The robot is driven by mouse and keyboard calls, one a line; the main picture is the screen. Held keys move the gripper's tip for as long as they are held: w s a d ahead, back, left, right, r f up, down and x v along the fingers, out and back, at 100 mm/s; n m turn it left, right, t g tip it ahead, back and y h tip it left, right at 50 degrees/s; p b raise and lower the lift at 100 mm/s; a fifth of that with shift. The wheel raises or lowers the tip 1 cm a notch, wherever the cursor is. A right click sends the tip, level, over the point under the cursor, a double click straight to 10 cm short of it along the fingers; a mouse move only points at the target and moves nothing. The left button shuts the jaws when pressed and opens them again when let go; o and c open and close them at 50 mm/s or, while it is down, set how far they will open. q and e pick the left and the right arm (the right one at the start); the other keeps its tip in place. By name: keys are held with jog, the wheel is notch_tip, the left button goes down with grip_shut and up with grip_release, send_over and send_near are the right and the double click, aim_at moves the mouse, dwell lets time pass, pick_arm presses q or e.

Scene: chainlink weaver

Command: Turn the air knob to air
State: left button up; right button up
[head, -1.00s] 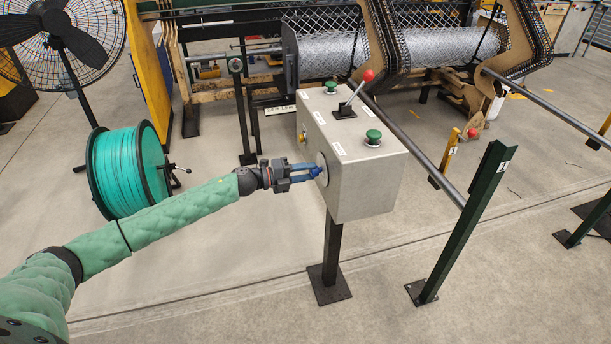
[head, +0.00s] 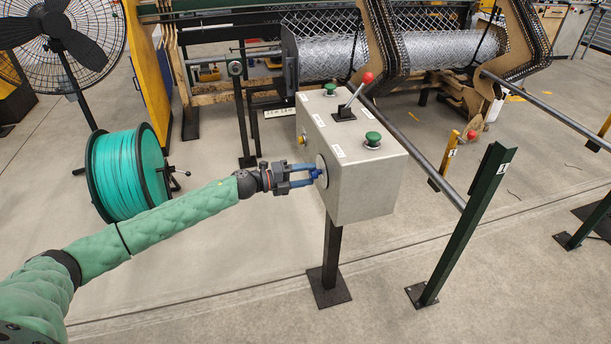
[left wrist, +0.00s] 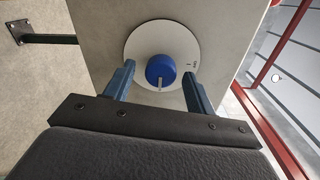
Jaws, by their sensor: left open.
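The air knob (left wrist: 161,71) is blue with a pale pointer line, on a round whitish plate (left wrist: 187,46) on the side of the grey control box (head: 365,190). In the left wrist view the pointer line is toward the bottom of the picture, and small marks too small to read show at the plate's right. My left gripper (left wrist: 157,80) is open, its two blue fingers on either side of the knob with gaps visible. In the head view the left gripper (head: 312,175) reaches the box's left face and partly hides the knob. My right gripper is out of view.
The box stands on a black post and carries green buttons (head: 373,139) and a red-tipped lever (head: 361,86) on top. A teal wire spool (head: 124,172) and a fan (head: 62,40) stand at left. The mesh machine (head: 330,60) lies behind. Floor in front is mostly clear.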

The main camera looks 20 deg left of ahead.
pick_arm(q)
jog(key=b+v, duration=0.2)
jog(key=v, duration=0.5)
jog(key=shift+s+a, duration=0.2)
jog(key=shift+a, duration=0.1)
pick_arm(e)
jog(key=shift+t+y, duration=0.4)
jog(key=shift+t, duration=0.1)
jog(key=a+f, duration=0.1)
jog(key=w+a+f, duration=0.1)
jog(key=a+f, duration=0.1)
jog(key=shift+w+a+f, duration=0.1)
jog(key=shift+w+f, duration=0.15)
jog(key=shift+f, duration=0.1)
